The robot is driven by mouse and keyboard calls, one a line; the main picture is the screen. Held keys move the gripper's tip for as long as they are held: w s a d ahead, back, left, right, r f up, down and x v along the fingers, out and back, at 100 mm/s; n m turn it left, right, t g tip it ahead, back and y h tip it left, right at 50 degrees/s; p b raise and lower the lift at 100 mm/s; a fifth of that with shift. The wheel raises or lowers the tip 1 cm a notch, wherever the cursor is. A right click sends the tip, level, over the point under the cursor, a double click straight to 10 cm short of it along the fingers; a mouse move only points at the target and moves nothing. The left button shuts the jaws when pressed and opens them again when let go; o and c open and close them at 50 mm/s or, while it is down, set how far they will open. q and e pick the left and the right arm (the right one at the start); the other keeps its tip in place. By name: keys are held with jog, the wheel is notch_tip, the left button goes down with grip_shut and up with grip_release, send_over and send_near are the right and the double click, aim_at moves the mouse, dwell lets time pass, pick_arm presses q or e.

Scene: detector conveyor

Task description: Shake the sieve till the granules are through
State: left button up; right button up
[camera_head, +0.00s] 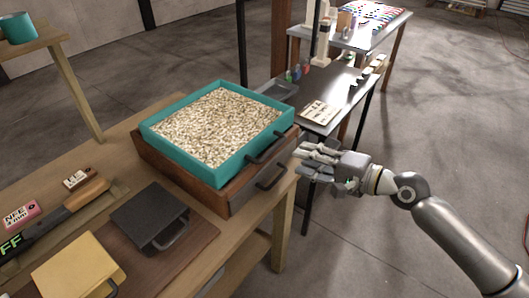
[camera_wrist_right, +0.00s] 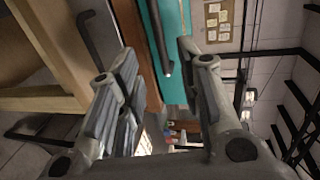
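The sieve (camera_head: 190,172) is a teal square frame full of pale granules (camera_head: 218,122) in the head view. It sits on a brown wooden box (camera_head: 232,200). A dark handle (camera_head: 265,148) is on the sieve's right side, and a second handle (camera_head: 271,178) is on the box below it. My right gripper (camera_head: 302,162) is open and empty just right of these handles, apart from them. In the right wrist view the sieve's teal wall (camera_wrist_right: 175,20) and dark handle (camera_wrist_right: 158,35) show beyond the open fingers (camera_wrist_right: 156,62). My left gripper is out of view.
The wooden bench (camera_head: 230,240) also holds a black lidded piece (camera_head: 150,212), a yellow piece (camera_head: 75,265) and a labelled tool (camera_head: 60,215) at left. A dark table (camera_head: 345,90) with small bottles stands behind. The floor right of the bench is clear.

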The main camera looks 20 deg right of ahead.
aim_at(276, 149)
jog(key=x, duration=0.2)
jog(key=p+x, duration=0.1)
jog(key=shift+w+a+r, duration=0.15)
jog(key=shift+w+a, duration=0.05)
jog(key=shift+w, duration=0.25)
jog(key=p+x, duration=0.1)
jog(key=x, duration=0.4)
jog(key=shift+w+a+f, duration=0.3)
jog(key=shift+w+a, duration=0.15)
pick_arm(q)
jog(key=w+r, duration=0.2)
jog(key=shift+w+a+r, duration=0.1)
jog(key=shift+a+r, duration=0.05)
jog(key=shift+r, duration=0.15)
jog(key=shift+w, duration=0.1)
pick_arm(e)
jog(key=shift+c, duration=0.4)
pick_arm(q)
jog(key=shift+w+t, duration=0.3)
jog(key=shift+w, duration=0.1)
pick_arm(e)
grip_shut()
